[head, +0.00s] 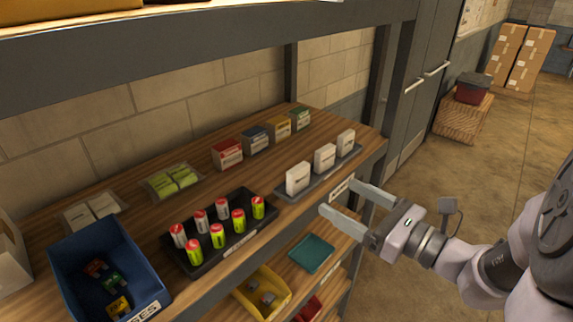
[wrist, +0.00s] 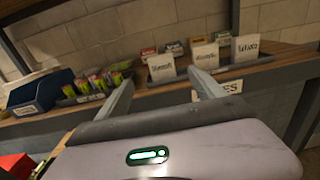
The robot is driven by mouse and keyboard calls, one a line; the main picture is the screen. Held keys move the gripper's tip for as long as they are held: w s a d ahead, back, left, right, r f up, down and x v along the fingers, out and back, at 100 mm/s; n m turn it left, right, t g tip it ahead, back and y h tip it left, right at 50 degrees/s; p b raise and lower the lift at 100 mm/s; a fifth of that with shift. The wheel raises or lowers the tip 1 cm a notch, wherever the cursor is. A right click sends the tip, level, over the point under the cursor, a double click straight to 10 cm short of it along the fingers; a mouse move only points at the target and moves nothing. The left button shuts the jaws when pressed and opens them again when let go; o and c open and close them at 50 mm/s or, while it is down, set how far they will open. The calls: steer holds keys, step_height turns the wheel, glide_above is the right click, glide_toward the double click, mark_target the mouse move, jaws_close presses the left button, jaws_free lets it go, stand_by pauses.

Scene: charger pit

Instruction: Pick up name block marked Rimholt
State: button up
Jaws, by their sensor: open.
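Three white name blocks stand upright in a row on a grey tray (head: 318,176) at the shelf's front right: a near one (head: 298,178), a middle one (head: 324,157) and a far one (head: 346,141). In the wrist view they show as left (wrist: 161,68), middle (wrist: 205,57) and right (wrist: 245,48). Each carries dark lettering, too blurred for me to tell which reads Rimholt. My gripper (head: 340,197) is open and empty, in front of the shelf edge, apart from the blocks. In the wrist view its fingers (wrist: 160,79) point toward the left and middle blocks.
A black tray (head: 190,262) of several batteries and a blue bin (head: 75,245) stand left of the blocks. Several small coloured boxes (head: 256,140) stand behind them. An upper shelf beam (head: 200,58) crosses above. A yellow bin (head: 280,285) sits below. Open floor lies right.

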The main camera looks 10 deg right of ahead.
mark_target(302, 175)
steer(key=x, duration=1.3)
steer(key=shift+f, duration=0.1)
steer(key=shift+s+d, duration=0.1)
steer(key=shift+c, duration=1.1)
steer(key=c, duration=1.2)
